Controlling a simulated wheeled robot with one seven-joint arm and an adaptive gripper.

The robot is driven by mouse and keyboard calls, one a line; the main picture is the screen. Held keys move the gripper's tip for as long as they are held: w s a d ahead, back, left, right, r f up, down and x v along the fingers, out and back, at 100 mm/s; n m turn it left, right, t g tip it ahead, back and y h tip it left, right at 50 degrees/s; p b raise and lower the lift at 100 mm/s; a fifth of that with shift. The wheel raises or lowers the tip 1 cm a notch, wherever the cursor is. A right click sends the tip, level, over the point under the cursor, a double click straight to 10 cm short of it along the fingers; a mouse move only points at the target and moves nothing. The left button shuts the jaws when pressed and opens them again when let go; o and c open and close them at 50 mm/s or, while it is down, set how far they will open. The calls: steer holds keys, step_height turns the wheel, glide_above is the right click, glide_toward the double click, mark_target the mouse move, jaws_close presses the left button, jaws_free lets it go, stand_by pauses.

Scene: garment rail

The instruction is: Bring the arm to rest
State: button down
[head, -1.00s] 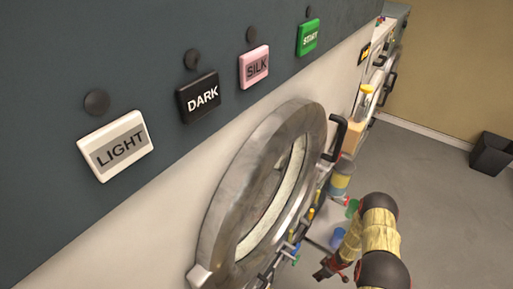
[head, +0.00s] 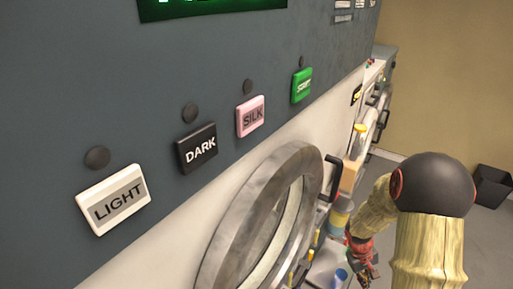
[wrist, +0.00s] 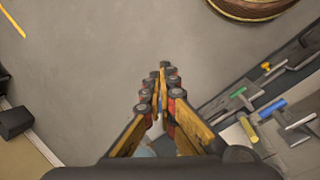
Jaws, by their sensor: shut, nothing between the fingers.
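My gripper (wrist: 164,72) is shut and empty in the wrist view, its fingertips meeting above the grey floor. In the head view my gripper (head: 372,268) shows small at the lower right, partly hidden by my arm, to the right of the round washer door. My arm (head: 430,235) is bent, with its dark joint large at the right. Nothing is held.
The washer's round metal door (head: 225,240) stands at the lower middle, its handle (head: 333,178) at the right. Buttons LIGHT (head: 113,199), DARK (head: 197,148), SILK (head: 250,116) and START (head: 302,85) line the panel. A dark bin (head: 492,187) stands by the wall. Tools (wrist: 290,120) lie at right in the wrist view.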

steer(key=s+a+r+t+y, duration=0.1)
steer(key=s+a+r, duration=0.5)
steer(key=r, duration=0.6)
steer(key=s+a+r+m+t+y, duration=0.1)
steer(key=s+a+r+t, duration=0.2)
steer(key=r, duration=0.9)
steer(key=s+a+r+m+t+y, duration=0.1)
steer(key=s+a+r+t, duration=0.2)
steer(key=s+a+r, duration=0.6)
step_height(320, 180, up, 3)
steer(key=shift+a+r+p, duration=0.1)
steer(key=shift+a+p, duration=0.3)
steer(key=shift+a, duration=0.7)
